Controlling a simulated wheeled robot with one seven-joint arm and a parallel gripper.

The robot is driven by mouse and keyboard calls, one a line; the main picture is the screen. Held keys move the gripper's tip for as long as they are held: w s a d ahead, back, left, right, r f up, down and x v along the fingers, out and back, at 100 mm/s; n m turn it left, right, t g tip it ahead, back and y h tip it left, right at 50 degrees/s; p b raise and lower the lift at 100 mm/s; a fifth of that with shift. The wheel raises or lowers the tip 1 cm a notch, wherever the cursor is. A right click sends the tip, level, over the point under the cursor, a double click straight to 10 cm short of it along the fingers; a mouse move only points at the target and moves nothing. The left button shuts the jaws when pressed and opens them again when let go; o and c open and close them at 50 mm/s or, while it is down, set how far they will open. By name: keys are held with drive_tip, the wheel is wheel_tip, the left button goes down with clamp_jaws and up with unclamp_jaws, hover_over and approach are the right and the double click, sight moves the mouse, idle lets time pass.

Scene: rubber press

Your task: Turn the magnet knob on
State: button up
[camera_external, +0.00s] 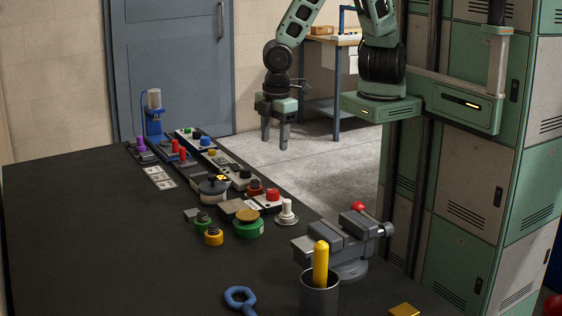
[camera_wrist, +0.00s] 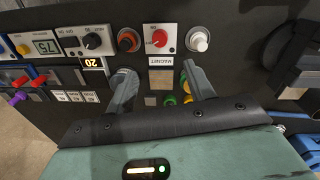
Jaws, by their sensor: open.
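The magnet knob (camera_wrist: 160,38) is a red round knob on a white plate, with an upside-down "MAGNET" label (camera_wrist: 160,60) just below it in the wrist view. In the external view the red knob (camera_external: 272,194) sits in the row of controls along the table's back edge. My gripper (camera_external: 274,141) is open and empty, pointing down, and appears above and behind the controls. In the wrist view my gripper (camera_wrist: 157,70) has its two fingers spread, with the label between the tips and the knob just beyond them. Nothing touches the knob.
A white knob (camera_wrist: 199,41) and a dark round control with an orange-red ring (camera_wrist: 128,40) flank the magnet knob. Green and yellow buttons (camera_external: 213,236) stand in front of it. A grey vise (camera_external: 340,240) and a cup with a yellow handle (camera_external: 320,292) stand on the table (camera_external: 110,240).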

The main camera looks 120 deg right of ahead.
sight(273, 190)
drive_tip(key=f+b, duration=0.1)
drive_tip(key=f, duration=0.4)
drive_tip(key=f+b, duration=0.1)
drive_tip(key=f, duration=0.4)
drive_tip(key=f+b, duration=0.1)
drive_tip(key=f, duration=0.4)
drive_tip(key=shift+w+d, duration=0.1)
drive_tip(key=shift+d, duration=0.3)
drive_tip(key=c, duration=1)
